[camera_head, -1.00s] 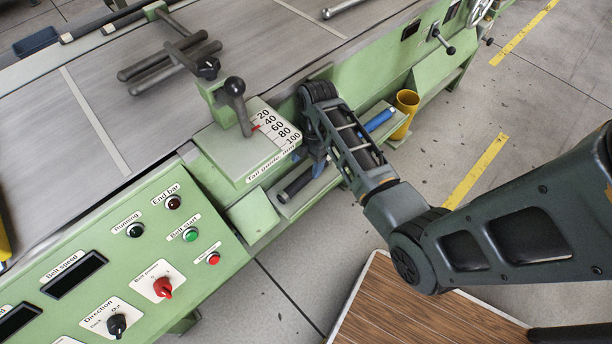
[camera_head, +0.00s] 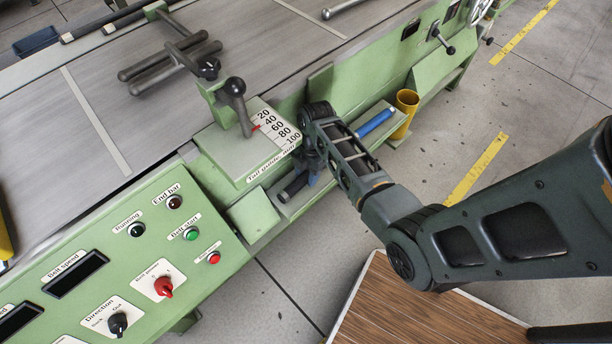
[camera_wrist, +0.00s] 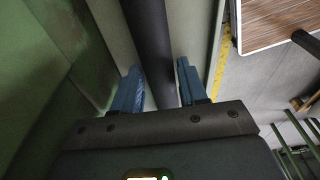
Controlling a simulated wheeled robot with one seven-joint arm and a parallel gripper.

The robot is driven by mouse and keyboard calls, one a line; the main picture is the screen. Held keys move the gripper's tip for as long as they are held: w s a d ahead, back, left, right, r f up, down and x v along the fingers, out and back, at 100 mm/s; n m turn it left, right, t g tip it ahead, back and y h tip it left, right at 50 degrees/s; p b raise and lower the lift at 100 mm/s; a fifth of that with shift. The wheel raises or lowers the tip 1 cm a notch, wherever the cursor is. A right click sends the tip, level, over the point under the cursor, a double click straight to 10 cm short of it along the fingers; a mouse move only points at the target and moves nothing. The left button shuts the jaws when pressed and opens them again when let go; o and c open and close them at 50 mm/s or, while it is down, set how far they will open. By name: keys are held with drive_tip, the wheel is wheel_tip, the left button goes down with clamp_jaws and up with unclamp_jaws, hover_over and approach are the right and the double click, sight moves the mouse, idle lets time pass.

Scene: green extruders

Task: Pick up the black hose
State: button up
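The black hose (camera_head: 291,187) lies in the narrow green shelf (camera_head: 283,208) along the machine's side, and its far part is hidden by my arm. In the wrist view the hose (camera_wrist: 150,35) runs from the top edge down between the two blue fingers. My gripper (camera_wrist: 157,85) is open, with one finger on each side of the hose. A gap shows between the hose and the left finger; the right finger is very close, and I cannot tell if it touches. In the head view my gripper (camera_head: 312,168) is at the shelf, partly hidden by my wrist.
A brown wooden surface (camera_head: 400,315) is at the lower right.

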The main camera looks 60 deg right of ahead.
drive_tip(key=c, duration=0.7)
drive_tip(key=shift+c, duration=0.2)
